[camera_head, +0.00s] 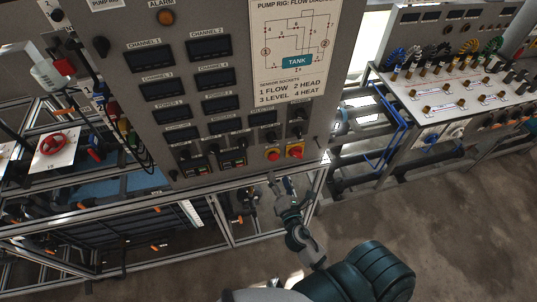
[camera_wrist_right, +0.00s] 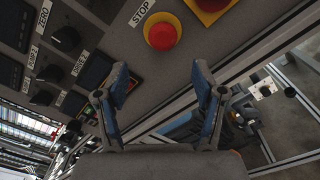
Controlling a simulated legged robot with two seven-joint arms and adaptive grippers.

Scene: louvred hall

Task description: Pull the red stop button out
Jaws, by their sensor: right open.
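The red stop button (camera_head: 273,155) is a round knob low on the right of the grey control panel. It also shows in the right wrist view (camera_wrist_right: 162,33), on a yellow ring next to a STOP label (camera_wrist_right: 141,13). My right gripper (camera_head: 280,181) is just below the button in the head view. In the right wrist view its two blue-grey fingers (camera_wrist_right: 160,80) are spread apart with nothing between them, and the button lies beyond the tips, not touched. My left gripper is not in view.
A red rotary switch on a yellow plate (camera_head: 295,151) sits right beside the button. Black knobs (camera_wrist_right: 65,38) and displays are to the left. A metal frame (camera_head: 255,237) stands under the panel. A bench with terminals (camera_head: 450,92) is at the right; bare floor (camera_head: 420,215) lies in front.

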